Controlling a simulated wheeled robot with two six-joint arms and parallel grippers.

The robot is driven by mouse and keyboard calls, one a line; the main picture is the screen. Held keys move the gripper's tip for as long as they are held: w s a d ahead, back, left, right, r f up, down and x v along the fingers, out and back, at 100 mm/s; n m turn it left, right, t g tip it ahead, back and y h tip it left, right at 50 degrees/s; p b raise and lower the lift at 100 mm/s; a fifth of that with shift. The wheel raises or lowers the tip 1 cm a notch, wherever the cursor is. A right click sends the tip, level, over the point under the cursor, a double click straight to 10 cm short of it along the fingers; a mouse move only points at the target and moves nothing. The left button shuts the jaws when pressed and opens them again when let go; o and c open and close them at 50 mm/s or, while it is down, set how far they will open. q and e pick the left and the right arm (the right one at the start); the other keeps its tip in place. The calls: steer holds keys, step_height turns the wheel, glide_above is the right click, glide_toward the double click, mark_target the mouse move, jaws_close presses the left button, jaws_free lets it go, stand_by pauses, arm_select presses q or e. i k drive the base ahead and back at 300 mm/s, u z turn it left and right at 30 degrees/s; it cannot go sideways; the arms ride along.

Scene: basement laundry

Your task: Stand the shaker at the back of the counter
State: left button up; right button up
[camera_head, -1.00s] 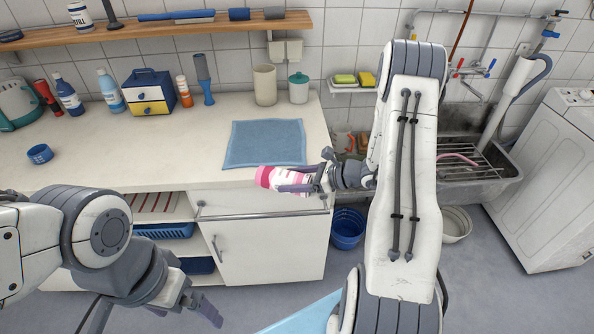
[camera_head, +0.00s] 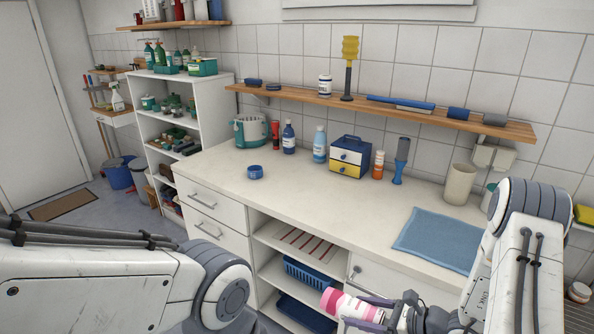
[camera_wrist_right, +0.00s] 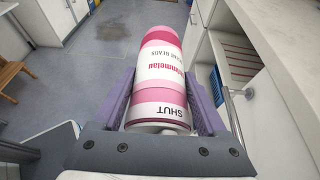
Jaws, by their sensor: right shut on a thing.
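The shaker is a pink and white striped cylinder (camera_head: 350,306), held in front of the counter below its top edge. My right gripper (camera_head: 368,309) is shut on it, and the shaker lies tilted, close to lengthwise along the fingers. In the right wrist view the shaker (camera_wrist_right: 162,75) sits between the two purple fingers (camera_wrist_right: 163,100), with the printed word "SHUT" near the palm. The counter (camera_head: 330,205) has a pale top with its back along the tiled wall. My left arm comes in from the left, but its gripper is out of view.
A blue cloth (camera_head: 437,239) lies at right. The counter's middle is clear.

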mark_target(299, 158)
steer(key=u, duration=1.5)
steer(key=i, duration=1.45)
steer(key=z, duration=0.6)
